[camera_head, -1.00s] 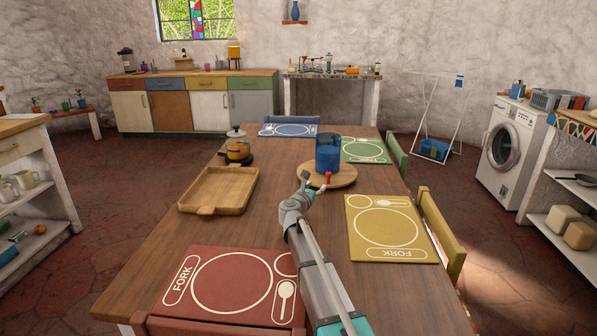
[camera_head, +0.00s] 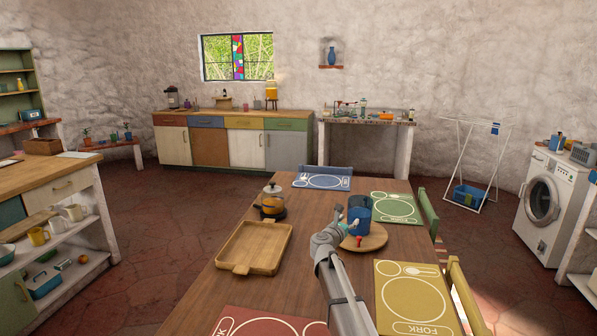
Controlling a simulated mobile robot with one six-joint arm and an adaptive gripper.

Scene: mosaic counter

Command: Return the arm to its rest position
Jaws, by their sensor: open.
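My gripper (camera_head: 347,217) is over the wooden dining table, at the end of my arm, which reaches in from the bottom of the head view. Its jaws are open, and I see nothing held between them. It is close in front of a blue cylindrical container (camera_head: 360,208); I cannot tell if they touch. The container stands upright on a round wooden board (camera_head: 375,240). A small red part (camera_head: 359,241) shows low in front of the container; I cannot tell what it belongs to.
The dining table (camera_head: 205,300) also carries a wooden tray (camera_head: 255,249), a pot (camera_head: 272,203) and blue, green, yellow and red placemats. Chairs (camera_head: 430,212) stand along its right side. A shelf counter (camera_head: 60,190) is at left, a washing machine (camera_head: 548,205) at right.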

